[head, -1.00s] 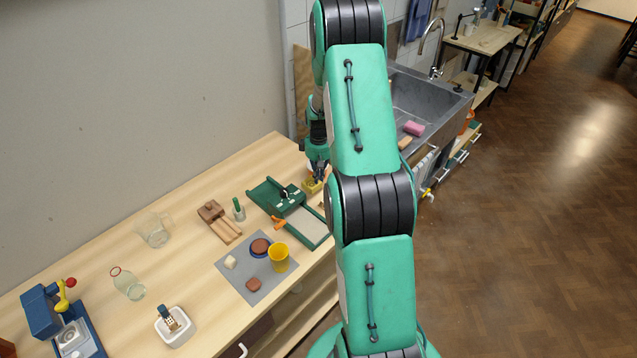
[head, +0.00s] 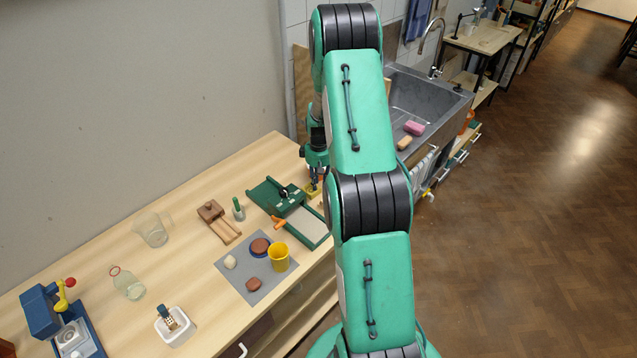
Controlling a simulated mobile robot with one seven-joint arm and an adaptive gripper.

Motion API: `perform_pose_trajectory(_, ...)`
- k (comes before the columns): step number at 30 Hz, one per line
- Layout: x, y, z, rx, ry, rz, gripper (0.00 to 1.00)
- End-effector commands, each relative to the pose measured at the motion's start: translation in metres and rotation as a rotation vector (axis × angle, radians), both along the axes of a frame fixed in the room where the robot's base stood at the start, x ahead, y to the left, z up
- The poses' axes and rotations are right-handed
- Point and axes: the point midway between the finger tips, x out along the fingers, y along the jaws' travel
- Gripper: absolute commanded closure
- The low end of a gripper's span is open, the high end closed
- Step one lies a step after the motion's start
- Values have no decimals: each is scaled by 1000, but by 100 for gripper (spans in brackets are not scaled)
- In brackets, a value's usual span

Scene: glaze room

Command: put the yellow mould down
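The yellow mould (head: 311,191) is small in the head view, at the right end of the wooden bench, just beyond the green tray-like device. My gripper (head: 316,183) points down at it, and its fingertips meet the mould. The mould moves along with the gripper, so the fingers seem shut on it. It is at or just above the bench top; I cannot tell if it touches. My own arm hides the bench to the right of the mould.
The green device (head: 270,192) stands close to the left of the mould. A yellow cup (head: 279,257) stands on a grey mat (head: 232,279) nearer the front. A sink (head: 420,100) with a pink sponge (head: 414,128) is beyond the bench's right end.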

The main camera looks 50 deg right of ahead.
Motion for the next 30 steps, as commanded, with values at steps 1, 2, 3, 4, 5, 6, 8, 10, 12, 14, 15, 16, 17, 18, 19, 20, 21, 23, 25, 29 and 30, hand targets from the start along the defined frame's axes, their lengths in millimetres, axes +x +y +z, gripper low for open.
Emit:
perform_pose_trajectory(1,0,1,-1,1,1,0,74)
perform_pose_trajectory(2,0,1,-1,1,1,0,74)
perform_pose_trajectory(3,0,1,-1,1,1,0,74)
perform_pose_trajectory(4,0,1,-1,1,1,0,74)
perform_pose_trajectory(5,0,1,-1,1,1,0,74)
perform_pose_trajectory(6,0,1,0,1,1,0,74)
perform_pose_trajectory(8,-1,0,1,1,1,0,74)
perform_pose_trajectory(10,0,0,4,0,1,0,74)
perform_pose_trajectory(12,0,0,7,0,0,0,74)
perform_pose_trajectory(14,0,0,12,0,0,0,74)
perform_pose_trajectory(15,0,0,15,0,0,0,74)
perform_pose_trajectory(16,0,0,18,0,0,0,74)
perform_pose_trajectory(17,0,0,21,0,0,0,74)
perform_pose_trajectory(18,0,0,26,-1,-1,0,74)
perform_pose_trajectory(19,0,0,30,-1,-1,0,74)
perform_pose_trajectory(20,0,0,34,-1,-2,0,74)
perform_pose_trajectory(21,0,0,40,-1,-1,0,74)
perform_pose_trajectory(23,0,0,49,-1,-1,0,74)
perform_pose_trajectory(25,0,-1,60,-1,-1,0,74)
perform_pose_trajectory(29,0,-1,81,-1,-1,0,74)
perform_pose_trajectory(30,0,-1,87,-1,-1,0,74)
